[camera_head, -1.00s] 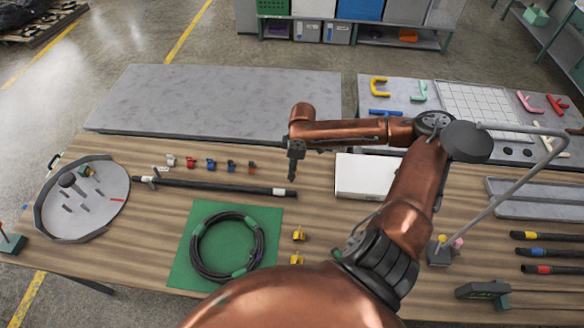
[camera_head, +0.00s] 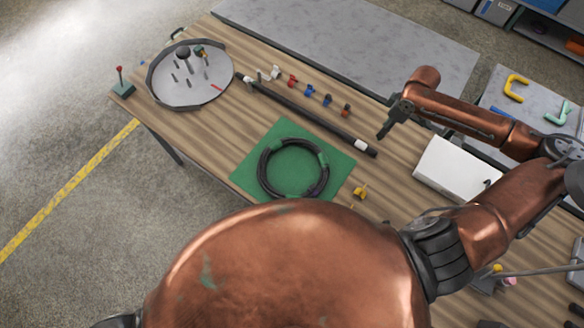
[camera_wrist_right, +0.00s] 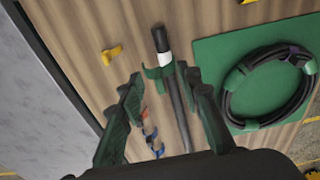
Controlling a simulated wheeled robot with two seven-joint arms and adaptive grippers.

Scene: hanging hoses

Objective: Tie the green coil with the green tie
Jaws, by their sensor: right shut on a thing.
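The green coil is a black hose ring with green bands (camera_head: 265,160), lying flat on a green mat (camera_head: 335,185). It also shows at the right of the right wrist view (camera_wrist_right: 228,105). My right gripper (camera_head: 384,132) points down above the table, right of the mat and close to the white-banded end of a black rod. In the right wrist view its fingers (camera_wrist_right: 163,78) are shut on a small green clip-like piece, the green tie (camera_wrist_right: 152,73). The tie is too small to make out in the head view. My left gripper is not in view.
A black rod (camera_head: 310,118) lies behind the mat. A row of small coloured ties, one of them red (camera_head: 292,80), stands beyond it. A round grey tray (camera_head: 185,90) is at the left, a white box (camera_head: 455,168) at the right. A yellow piece (camera_head: 360,192) lies near the mat.

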